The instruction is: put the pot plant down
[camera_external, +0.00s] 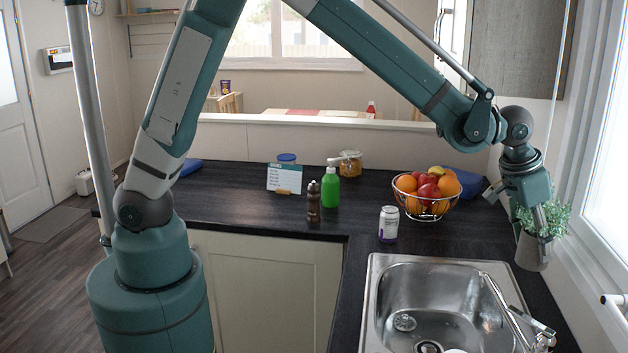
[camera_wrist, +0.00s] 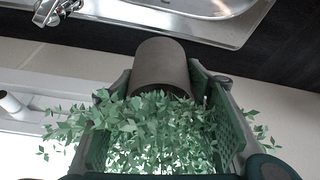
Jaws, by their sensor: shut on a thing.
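The pot plant is a plain grey-brown pot (camera_external: 531,253) with small green leaves (camera_external: 556,219), at the right in the external view, by the window wall. My gripper (camera_external: 533,224) points down and is shut on it. In the wrist view the pot (camera_wrist: 161,66) sits between the two green fingers, with leaves (camera_wrist: 150,130) spilling around them. The pot looks about upright beside the back right of the sink. I cannot tell whether its base touches the dark worktop (camera_external: 545,298).
The steel sink (camera_external: 440,277) with its tap (camera_external: 510,310) lies left of the pot. A wire fruit bowl (camera_external: 427,206), a can (camera_external: 388,224), a green bottle (camera_external: 330,187) and a pepper mill (camera_external: 313,202) stand farther left. The worktop's left part is mostly bare.

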